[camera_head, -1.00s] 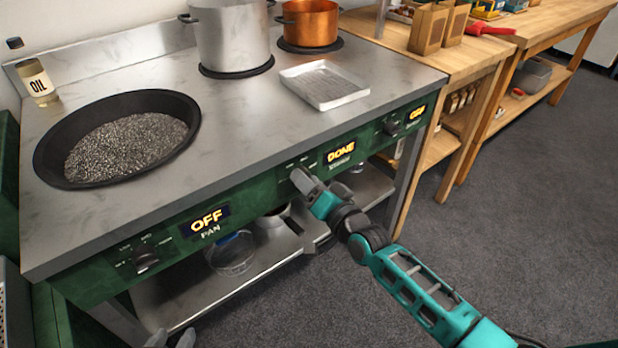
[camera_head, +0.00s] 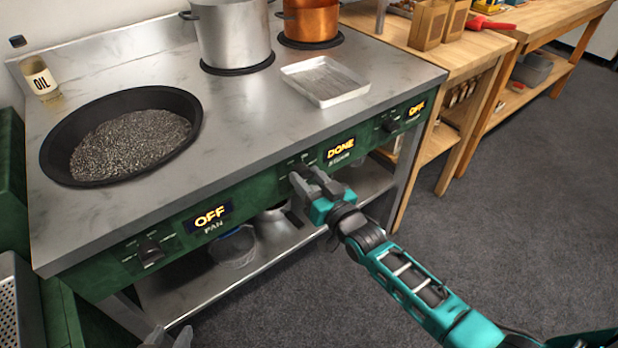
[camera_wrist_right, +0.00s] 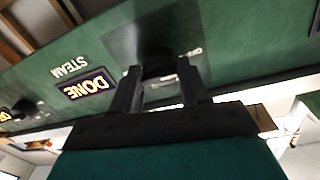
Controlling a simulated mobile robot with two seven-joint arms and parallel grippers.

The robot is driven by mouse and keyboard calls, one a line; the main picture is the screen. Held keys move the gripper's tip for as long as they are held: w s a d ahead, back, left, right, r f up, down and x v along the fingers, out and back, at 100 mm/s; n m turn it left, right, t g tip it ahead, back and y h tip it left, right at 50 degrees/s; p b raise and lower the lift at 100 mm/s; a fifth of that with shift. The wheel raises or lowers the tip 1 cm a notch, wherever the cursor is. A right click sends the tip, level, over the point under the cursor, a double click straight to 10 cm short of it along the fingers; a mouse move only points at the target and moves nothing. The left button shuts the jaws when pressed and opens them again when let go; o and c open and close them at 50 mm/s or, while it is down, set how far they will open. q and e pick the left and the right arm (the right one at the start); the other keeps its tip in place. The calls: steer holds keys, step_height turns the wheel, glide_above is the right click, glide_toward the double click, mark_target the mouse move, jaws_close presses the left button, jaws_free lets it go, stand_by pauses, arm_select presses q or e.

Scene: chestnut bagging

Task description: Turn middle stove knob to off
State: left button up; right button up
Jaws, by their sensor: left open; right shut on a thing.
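The middle knob (camera_wrist_right: 158,67) is dark and sits on the green stove front beside the lit "DONE" display labelled STEAM (camera_head: 341,148). My right gripper (camera_head: 303,177) reaches that knob from the front. In the right wrist view its two fingers (camera_wrist_right: 160,82) stand on either side of the knob, shut on it. The fingers hide most of the knob and its markings in the head view. My left gripper (camera_head: 168,338) shows only at the bottom edge, open and away from the stove.
The pan display (camera_head: 210,216) reads OFF, with its knob (camera_head: 150,252) at the left. Another knob (camera_head: 391,125) is at the right. A dark pan (camera_head: 60,172), steel pot (camera_head: 232,35), copper pot (camera_head: 310,20) and tray (camera_head: 345,95) stand on the stove. Floor at right is clear.

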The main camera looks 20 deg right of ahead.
arm_select(q)
steer(key=shift+w+d+r, duration=0.1)
steer(key=shift+r, duration=0.05)
arm_select(e)
steer(key=shift+a+r, duration=0.1)
steer(key=shift+r, duration=0.05)
steer(key=o, duration=1)
arm_select(q)
steer(key=shift+s+a+r+p, duration=0.3)
steer(key=shift+a+p, duration=0.15)
steer(key=shift+p, duration=0.5)
arm_select(e)
steer(key=v, duration=1.3)
arm_select(q)
steer(key=shift+w+r, duration=0.1)
steer(key=shift+r, duration=0.05)
arm_select(e)
steer(key=shift+a, duration=0.1)
